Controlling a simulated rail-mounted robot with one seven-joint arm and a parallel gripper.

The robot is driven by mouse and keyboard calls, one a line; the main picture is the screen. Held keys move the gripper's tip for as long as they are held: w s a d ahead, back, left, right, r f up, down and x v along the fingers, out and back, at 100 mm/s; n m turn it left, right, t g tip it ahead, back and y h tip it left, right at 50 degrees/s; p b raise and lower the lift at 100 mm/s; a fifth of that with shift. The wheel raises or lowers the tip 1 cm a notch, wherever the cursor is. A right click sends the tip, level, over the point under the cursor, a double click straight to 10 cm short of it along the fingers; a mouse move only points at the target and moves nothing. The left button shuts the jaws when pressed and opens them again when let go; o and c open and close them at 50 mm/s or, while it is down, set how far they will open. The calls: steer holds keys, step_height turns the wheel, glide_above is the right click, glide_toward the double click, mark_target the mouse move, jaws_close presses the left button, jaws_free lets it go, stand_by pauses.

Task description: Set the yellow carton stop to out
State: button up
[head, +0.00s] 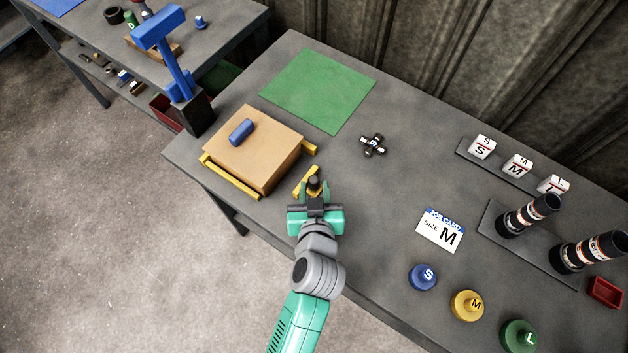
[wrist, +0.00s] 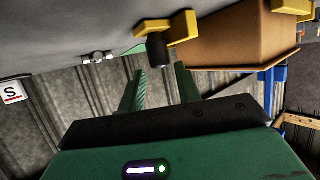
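The yellow carton stop (head: 303,183) is a small yellow bracket with a dark upright knob (head: 314,185), at the near right corner of the brown carton (head: 250,150). In the wrist view the stop (wrist: 180,28) hangs from the top of the picture, its knob (wrist: 158,50) pointing down. My gripper (head: 315,202) is directly over the knob in the head view. In the wrist view the two green fingers of my gripper (wrist: 159,78) stand apart, with the knob's end near the gap between the tips. Whether they touch it is unclear.
Yellow bars (head: 231,181) edge the carton, and a blue cylinder (head: 242,132) lies on top. Coloured discs and black shafts stand at right.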

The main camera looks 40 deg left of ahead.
steer(key=v, duration=0.5)
steer(key=shift+s+d+r, duration=0.1)
steer(key=shift+s, duration=0.05)
